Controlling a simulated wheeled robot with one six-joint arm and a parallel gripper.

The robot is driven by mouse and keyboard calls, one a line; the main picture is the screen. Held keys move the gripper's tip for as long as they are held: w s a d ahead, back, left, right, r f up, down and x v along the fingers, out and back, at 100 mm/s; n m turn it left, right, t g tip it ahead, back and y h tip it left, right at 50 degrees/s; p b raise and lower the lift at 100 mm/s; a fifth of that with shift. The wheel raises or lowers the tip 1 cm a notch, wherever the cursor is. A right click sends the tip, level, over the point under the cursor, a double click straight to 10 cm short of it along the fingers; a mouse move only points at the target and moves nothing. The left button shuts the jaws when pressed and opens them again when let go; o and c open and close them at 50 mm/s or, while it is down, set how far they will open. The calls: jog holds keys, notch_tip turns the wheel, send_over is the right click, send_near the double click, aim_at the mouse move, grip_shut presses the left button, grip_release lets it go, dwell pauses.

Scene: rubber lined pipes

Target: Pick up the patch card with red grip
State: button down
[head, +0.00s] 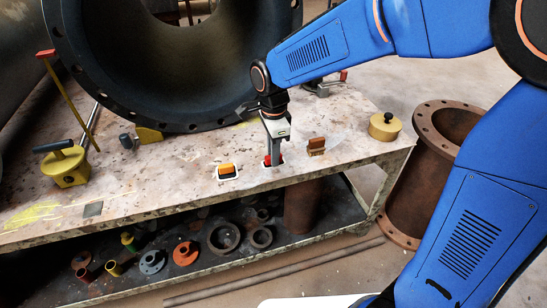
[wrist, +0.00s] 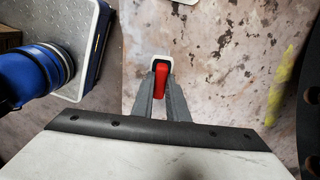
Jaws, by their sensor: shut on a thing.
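The patch card with red grip (wrist: 161,80) sits between the two grey fingers of my gripper (wrist: 161,90) in the wrist view. The fingers are shut on the red grip from both sides. A white-rimmed holder with a dark inside (wrist: 152,60) shows right at the grip's far end. In the head view, my gripper (head: 270,157) points down at the table's front part, and a little red shows at its tips. The card's lower part is hidden, so I cannot tell whether it is still seated in the holder.
An orange-topped piece in a white holder (head: 227,171) stands just left of my gripper, and a brown block (head: 316,146) just right. A yellow knobbed weight (head: 384,127) is farther right. A large dark flanged pipe (head: 165,70) rises behind. The worn table's (head: 150,190) front edge is close.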

notch_tip(320, 180, up, 10)
dwell(0.5)
jog(key=c, duration=2.4)
grip_release()
grip_shut()
